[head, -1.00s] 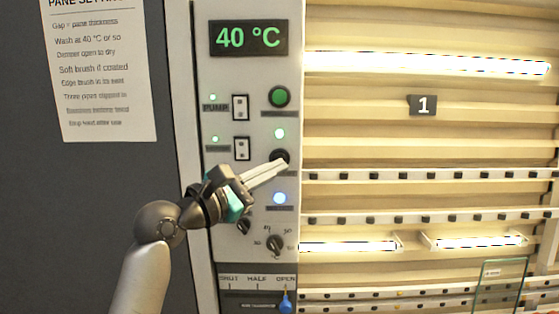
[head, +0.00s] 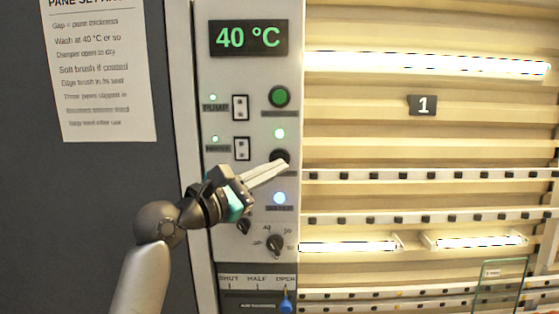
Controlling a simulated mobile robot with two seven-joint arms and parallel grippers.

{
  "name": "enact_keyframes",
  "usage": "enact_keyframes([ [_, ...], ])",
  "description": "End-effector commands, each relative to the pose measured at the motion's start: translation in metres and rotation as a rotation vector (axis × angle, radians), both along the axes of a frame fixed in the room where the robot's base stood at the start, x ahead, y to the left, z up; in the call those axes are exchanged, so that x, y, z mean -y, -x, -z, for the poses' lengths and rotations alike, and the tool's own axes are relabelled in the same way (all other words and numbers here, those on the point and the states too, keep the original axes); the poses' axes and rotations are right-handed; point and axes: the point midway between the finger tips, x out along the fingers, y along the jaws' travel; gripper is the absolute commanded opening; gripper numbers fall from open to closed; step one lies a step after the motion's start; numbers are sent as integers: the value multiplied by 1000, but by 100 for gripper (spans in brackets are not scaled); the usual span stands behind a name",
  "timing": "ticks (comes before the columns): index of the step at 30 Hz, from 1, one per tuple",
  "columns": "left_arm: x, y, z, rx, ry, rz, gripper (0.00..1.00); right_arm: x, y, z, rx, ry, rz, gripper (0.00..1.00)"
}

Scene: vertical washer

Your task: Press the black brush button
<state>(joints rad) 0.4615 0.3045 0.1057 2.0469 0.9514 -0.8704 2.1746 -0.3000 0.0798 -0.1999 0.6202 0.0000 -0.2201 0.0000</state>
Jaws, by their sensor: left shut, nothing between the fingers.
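The black button (head: 281,155) is on the control panel (head: 227,75), below the green button (head: 279,97) and a lit green lamp (head: 279,133). My left gripper (head: 285,166) is shut and empty, with its fingertips at the lower edge of the black button in the picture. The fingers cover the button's lower part. I cannot tell whether the tips touch it. A lit blue lamp (head: 279,198) sits below the fingers. My right gripper is not in view.
Two rocker switches (head: 240,108) with green lamps are left of the buttons. Dark knobs (head: 275,243) and a blue-tipped slider (head: 286,304) are lower on the panel. The display (head: 248,38) reads 40 °C. Lit racks with a glass pane (head: 499,285) are at right.

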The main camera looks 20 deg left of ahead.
Motion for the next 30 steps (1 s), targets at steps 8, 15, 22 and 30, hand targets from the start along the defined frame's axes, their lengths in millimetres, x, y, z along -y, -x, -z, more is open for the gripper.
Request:
enact_keyframes([
  [8, 0, 0, 0, 0, 0, 0, 0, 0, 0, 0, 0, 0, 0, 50],
  [15, -1, -2, -1, 0, 0, 0, 0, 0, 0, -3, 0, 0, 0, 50],
  [22, -2, -8, -1, 0, 0, 0, 0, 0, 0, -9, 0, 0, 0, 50],
  [30, -2, -8, 0, 0, 0, 0, 0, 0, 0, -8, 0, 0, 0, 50],
])
